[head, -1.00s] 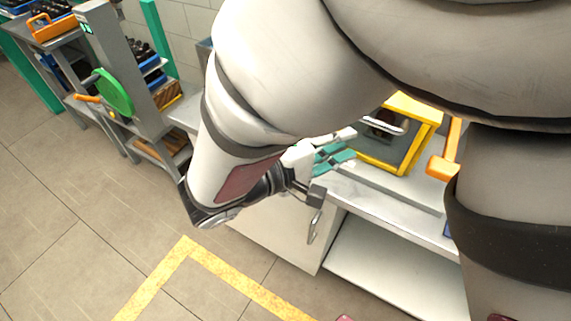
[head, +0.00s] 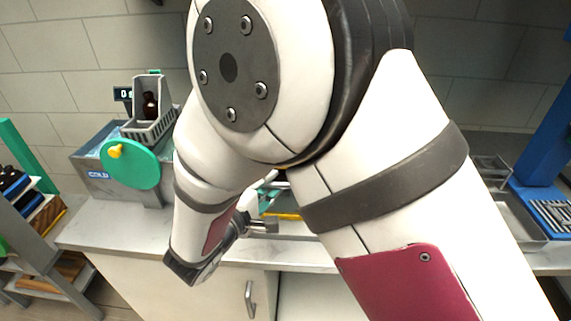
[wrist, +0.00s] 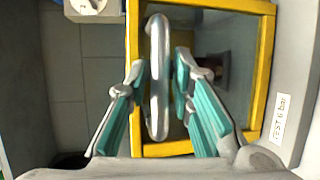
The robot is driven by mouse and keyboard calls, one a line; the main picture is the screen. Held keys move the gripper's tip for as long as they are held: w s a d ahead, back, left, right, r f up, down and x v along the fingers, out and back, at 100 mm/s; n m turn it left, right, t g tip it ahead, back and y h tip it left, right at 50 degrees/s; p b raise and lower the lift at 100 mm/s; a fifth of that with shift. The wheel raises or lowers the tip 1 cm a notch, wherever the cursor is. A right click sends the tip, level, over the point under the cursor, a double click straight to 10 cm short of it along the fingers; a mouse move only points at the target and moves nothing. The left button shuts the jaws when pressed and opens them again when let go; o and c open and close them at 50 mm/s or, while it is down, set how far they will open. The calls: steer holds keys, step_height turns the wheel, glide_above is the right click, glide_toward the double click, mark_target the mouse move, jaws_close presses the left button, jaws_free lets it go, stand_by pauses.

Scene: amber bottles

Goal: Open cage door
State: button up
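The cage's yellow-framed front (wrist: 132,40), with a see-through panel, fills the middle of the wrist view. Its upright metal handle (wrist: 158,75) runs between the fingers of my gripper (wrist: 161,78). A dark brown shape (wrist: 213,70), perhaps a bottle, shows dimly behind the panel. In the head view my arm hides most of the cage. Only part of my gripper (head: 263,208) and a yellow strip of frame (head: 286,216) show there.
A cold bath (head: 97,182) with a green disc (head: 130,164) and a grey basket (head: 150,125) holding an amber bottle (head: 150,105) stand left on the counter (head: 130,232). Shelving is far left. A blue stand (head: 545,160) is at right. A label (wrist: 279,118) is beside the frame.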

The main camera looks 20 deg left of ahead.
steer(key=shift+w, duration=0.1)
jaws_close()
